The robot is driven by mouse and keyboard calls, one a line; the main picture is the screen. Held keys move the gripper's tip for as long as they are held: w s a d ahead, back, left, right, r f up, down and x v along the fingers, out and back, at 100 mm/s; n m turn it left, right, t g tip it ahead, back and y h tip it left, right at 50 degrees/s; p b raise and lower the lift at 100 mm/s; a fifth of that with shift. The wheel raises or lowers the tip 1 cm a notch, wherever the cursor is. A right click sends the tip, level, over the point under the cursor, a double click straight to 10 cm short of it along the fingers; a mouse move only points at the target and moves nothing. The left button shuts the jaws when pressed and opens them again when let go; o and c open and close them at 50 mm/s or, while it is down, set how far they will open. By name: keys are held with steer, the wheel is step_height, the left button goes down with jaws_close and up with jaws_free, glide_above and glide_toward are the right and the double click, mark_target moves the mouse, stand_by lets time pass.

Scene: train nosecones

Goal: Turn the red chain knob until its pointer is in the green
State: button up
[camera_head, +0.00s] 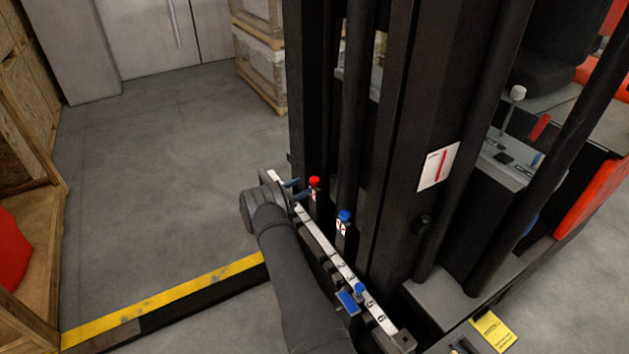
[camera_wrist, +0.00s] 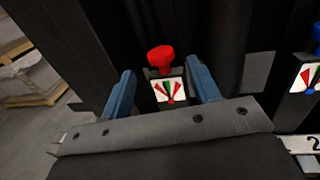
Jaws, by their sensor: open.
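The red chain knob (camera_wrist: 161,57) stands upright on a dark post, above a small white gauge plate (camera_wrist: 169,90) with red and green marks. The knob also shows in the head view (camera_head: 314,182), left of the blue knob. My gripper (camera_wrist: 160,84) is open, with one blue finger on each side of the gauge plate in the wrist view. The red knob appears beyond the fingertips, with nothing between the jaws gripped. A red pointer shows at the bottom of the plate, but its exact direction is too small to tell. In the head view my gripper (camera_head: 293,184) is partly hidden by my wrist.
A blue knob (camera_head: 345,216) with its own gauge stands to the right. Black mast columns (camera_head: 410,130) rise close behind. Open floor (camera_head: 160,170) lies to the left.

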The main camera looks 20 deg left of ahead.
mark_target(311, 181)
steer(key=x, duration=0.7)
steer(key=shift+w, duration=0.1)
steer(key=c, duration=1)
